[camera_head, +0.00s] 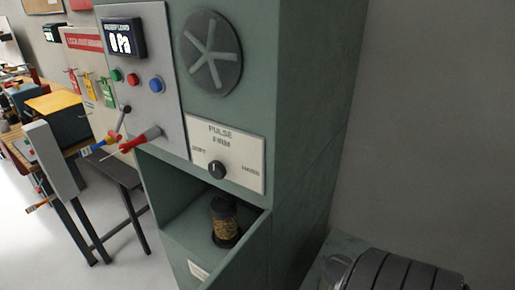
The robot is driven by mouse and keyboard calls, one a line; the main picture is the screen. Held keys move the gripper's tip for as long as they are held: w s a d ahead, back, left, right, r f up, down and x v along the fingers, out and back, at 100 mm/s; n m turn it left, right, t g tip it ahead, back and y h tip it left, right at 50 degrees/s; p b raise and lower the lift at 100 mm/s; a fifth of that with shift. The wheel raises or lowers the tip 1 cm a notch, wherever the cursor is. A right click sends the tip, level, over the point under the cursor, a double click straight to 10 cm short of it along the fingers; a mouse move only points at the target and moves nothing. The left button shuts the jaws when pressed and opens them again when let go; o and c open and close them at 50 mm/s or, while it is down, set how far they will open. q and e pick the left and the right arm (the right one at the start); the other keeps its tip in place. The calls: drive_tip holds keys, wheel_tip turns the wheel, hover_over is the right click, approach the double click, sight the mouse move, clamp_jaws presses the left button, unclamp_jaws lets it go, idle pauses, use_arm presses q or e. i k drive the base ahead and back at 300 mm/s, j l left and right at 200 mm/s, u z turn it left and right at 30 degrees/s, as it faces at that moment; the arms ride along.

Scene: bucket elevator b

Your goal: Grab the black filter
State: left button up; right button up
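The black filter (225,222) is a small upright cylinder with dark ends and a brownish, mesh-like middle. It stands inside the open compartment (182,213) at the bottom of the green machine. The compartment's front wall rises in front of it, and its base is partly hard to make out. Neither of my grippers shows in the head view, so their distance from the filter cannot be told.
Above the compartment are a dial plate (227,155), a control panel (140,70) and a round black star-shaped vent (211,54). A dark ribbed cylinder (400,272) lies at bottom right. Floor at left is partly clear.

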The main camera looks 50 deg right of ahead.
sight(223, 207)
drive_tip(key=z, duration=1.3)
